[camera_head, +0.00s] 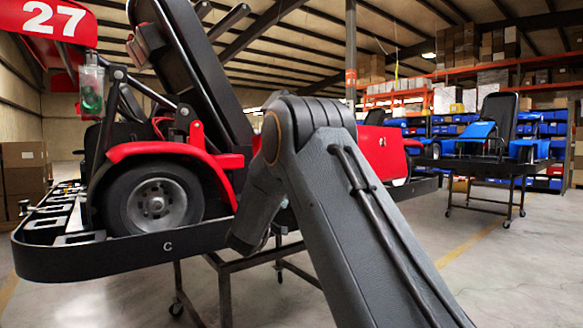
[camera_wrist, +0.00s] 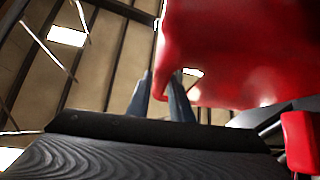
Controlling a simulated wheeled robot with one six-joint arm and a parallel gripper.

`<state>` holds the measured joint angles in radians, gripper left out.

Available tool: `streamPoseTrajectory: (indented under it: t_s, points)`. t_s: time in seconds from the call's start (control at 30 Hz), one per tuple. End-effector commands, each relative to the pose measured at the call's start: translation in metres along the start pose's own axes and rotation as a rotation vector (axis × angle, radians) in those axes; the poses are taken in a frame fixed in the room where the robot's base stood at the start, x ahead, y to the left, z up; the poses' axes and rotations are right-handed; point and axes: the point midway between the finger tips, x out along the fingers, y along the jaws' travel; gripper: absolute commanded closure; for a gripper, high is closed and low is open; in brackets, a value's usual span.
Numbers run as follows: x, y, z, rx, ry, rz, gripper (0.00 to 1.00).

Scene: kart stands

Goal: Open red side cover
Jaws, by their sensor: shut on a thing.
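The red side cover (camera_wrist: 235,50) fills the upper right of the wrist view, close to the camera. My gripper (camera_wrist: 159,80) is at its lower left edge, with its two fingers pointing up and a lip of the red panel between them. It is shut on that edge. In the head view, a red side panel of the kart (camera_head: 384,152) shows to the right of my arm, and this looks like the same cover. My own arm hides the gripper and the grasp there.
The red and black kart (camera_head: 155,198) sits on a black stand with a raised rim (camera_head: 120,250). A red part (camera_wrist: 300,140) is at the right of the wrist view. A blue kart (camera_head: 500,140) stands on another stand at the right. The floor between is clear.

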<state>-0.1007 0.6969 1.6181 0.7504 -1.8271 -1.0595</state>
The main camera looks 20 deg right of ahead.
Motion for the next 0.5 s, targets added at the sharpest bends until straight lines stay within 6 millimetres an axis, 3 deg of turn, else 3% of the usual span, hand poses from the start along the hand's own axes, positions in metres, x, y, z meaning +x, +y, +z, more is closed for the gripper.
streamPoseTrajectory:
  t_s: [0.1, 0.5]
  points:
    - [-0.0046, -0.006, -0.0006, 0.003, 0.002, -0.019, 0.68]
    - [0.0024, -0.0002, 0.0037, -0.003, 0.0, -0.004, 0.68]
